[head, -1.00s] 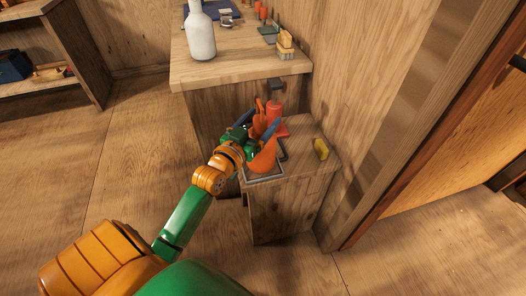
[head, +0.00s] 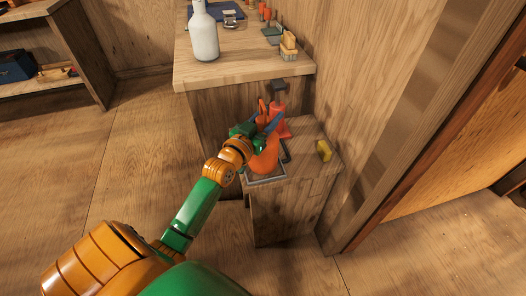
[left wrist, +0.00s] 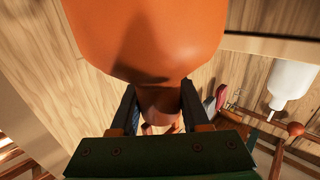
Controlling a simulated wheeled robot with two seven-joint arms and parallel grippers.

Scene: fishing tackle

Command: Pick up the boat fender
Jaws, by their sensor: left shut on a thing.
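The orange boat fender (head: 264,158) stands at or just over a grey-rimmed tray (head: 268,182) on the low wooden stand. I cannot tell whether its bottom touches the tray. My left gripper (head: 266,124) is at its narrow upper end, with the dark fingers around it. In the left wrist view the rounded orange body of the fender (left wrist: 150,35) fills the top middle. Its narrow neck lies between the two fingers of my left gripper (left wrist: 158,104), which is shut on it. My right gripper is not in view.
A red-orange item (head: 279,122) stands close behind the fender. A yellow block (head: 323,150) lies to the right on the stand (head: 300,190). The higher counter (head: 240,68) behind holds a white bottle-like thing (head: 203,36) and small tackle. A wooden wall closes the right side.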

